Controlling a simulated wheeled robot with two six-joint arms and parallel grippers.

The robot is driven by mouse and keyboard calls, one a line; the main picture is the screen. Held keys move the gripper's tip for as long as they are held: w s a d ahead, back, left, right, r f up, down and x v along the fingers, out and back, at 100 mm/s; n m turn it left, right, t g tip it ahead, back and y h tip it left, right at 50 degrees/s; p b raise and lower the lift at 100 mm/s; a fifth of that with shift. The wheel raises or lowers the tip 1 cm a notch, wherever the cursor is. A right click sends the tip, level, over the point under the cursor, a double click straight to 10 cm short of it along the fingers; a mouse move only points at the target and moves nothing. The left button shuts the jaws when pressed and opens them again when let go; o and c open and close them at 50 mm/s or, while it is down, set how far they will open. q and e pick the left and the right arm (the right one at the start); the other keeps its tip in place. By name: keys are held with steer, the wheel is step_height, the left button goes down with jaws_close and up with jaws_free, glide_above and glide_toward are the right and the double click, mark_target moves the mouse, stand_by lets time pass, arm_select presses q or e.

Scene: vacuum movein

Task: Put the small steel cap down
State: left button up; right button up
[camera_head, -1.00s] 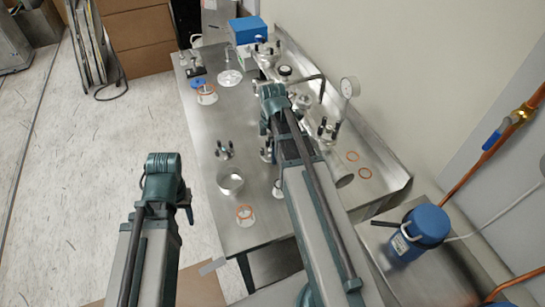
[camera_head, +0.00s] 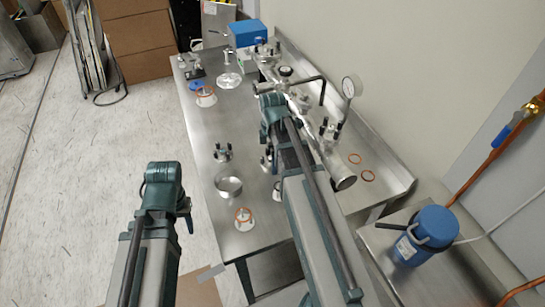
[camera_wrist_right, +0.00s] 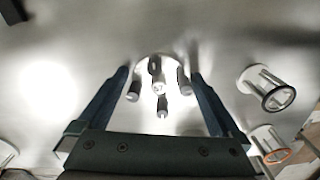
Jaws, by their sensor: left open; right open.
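A small round steel piece with several dark-tipped studs (camera_wrist_right: 158,85) stands on the steel table between the spread fingers of my right gripper (camera_wrist_right: 165,100) in the right wrist view. It looks like the small steel cap, and I see no finger closed on it. In the head view a part like it (camera_head: 267,160) shows beside my right arm, which hides much of that spot. A similar studded part (camera_head: 223,152) stands to its left. My left gripper (camera_head: 187,215) is off the table's left side, above the floor, open and empty.
A steel ring (camera_head: 228,186) and a white stand with an orange ring (camera_head: 244,218) sit near the table's front. A gauge (camera_head: 350,87) and pipework line the right side. A blue box (camera_head: 246,33) is at the back. The table's left middle is clear.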

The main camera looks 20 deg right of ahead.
arm_select(q)
steer(key=shift+r, duration=0.15)
arm_select(e)
steer(key=shift+r, duration=0.15)
arm_select(q)
step_height(320, 180, up, 12)
steer(key=p, duration=1.2)
arm_select(e)
step_height(320, 180, up, 12)
steer(key=s+a+m, duration=0.5)
steer(key=s+a, duration=0.1)
steer(key=a, duration=0.4)
steer(key=s+a+m+h, duration=0.1)
steer(key=s+a+m, duration=0.4)
steer(key=a, duration=0.6)
steer(key=shift+s+a+m, duration=0.3)
steer(key=shift+s+m, duration=0.1)
steer(key=shift+s, duration=0.4)
